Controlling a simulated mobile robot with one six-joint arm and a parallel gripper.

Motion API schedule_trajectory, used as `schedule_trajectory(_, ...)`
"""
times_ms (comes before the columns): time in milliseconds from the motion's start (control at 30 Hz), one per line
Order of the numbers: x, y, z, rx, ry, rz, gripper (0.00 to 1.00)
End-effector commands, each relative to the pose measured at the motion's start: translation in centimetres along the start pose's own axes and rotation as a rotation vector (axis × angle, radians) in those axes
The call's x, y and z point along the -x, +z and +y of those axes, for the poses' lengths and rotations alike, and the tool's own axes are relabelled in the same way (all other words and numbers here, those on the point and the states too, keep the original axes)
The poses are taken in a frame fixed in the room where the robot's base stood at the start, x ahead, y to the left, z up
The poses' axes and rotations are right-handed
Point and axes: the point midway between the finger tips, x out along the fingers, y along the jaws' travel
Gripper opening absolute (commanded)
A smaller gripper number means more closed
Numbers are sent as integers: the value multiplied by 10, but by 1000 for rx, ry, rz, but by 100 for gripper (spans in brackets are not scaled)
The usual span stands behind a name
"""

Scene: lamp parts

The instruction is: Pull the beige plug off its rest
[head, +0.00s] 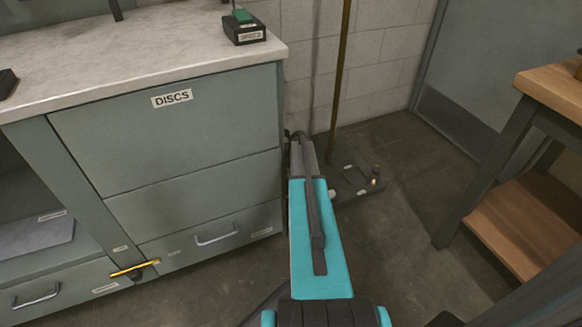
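I cannot make out a beige plug for certain. A small upright brownish piece with a bright spot (375,176) stands on the dark floor plate (350,195), too small to identify. My teal arm reaches forward from the bottom middle, beside the cabinet and left of this plate. My gripper is not visible; the far end of the arm shows only dark parts against the cabinet's corner.
A grey-green cabinet (170,125) labelled DISCS stands left, with a pale worktop (130,50). A black block (245,33) with a green piece sits at its corner. A brass-coloured pole (340,75) rises behind my arm. A wooden-topped bench (555,90) stands right, with open floor between.

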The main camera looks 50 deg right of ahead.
Motion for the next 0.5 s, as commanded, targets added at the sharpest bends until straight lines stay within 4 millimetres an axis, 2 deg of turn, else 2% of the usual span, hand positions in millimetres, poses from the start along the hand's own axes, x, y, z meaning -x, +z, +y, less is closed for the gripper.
schedule_trajectory(333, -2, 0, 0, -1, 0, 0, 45)
schedule_trajectory(500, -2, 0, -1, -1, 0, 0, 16)
